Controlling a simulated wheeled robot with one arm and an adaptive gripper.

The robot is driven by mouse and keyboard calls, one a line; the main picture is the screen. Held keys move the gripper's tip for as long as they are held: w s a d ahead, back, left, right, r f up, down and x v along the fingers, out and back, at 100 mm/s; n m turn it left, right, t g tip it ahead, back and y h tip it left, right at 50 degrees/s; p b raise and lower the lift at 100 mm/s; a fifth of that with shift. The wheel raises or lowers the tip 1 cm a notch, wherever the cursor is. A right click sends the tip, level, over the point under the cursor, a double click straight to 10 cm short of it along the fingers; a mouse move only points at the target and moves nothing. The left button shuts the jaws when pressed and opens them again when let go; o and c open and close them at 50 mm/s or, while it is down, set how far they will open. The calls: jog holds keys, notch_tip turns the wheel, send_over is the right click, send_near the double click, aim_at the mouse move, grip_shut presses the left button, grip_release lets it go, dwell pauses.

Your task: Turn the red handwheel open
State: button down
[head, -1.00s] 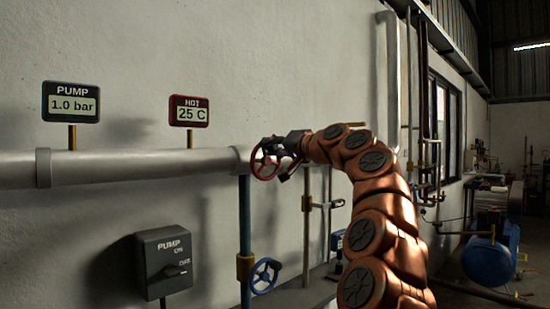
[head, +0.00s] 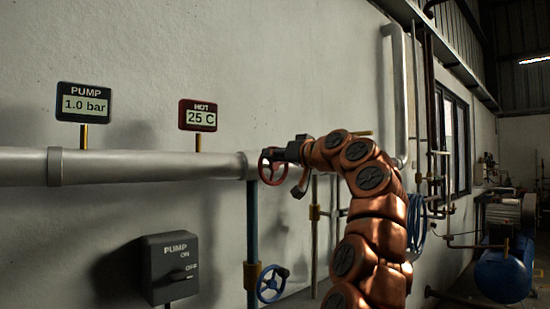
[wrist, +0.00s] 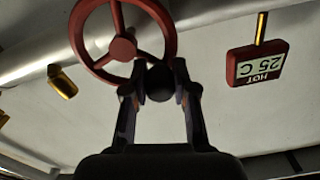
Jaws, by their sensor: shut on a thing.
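The red handwheel (head: 264,172) is at the right end of the grey pipe in the head view. In the wrist view the red handwheel (wrist: 123,48) shows at the top, with a round rim, spokes and a central hub. My gripper (head: 280,157) is at the wheel's right side. In the wrist view my gripper (wrist: 160,88) has its two fingers closed around a dark round knob at the lower right of the rim. The fingers hide part of the rim there.
A pump display (head: 83,102) reads 1.0 bar and a hot display (head: 197,116) reads 25 C. A pump switch box (head: 170,268) and a blue handwheel (head: 272,283) are below the pipe (head: 120,165). Vertical pipes stand to the right.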

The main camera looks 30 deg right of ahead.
jog(key=shift+f, duration=0.1)
jog(key=c, duration=0.9)
grip_release()
jog(key=shift+v, duration=5.95)
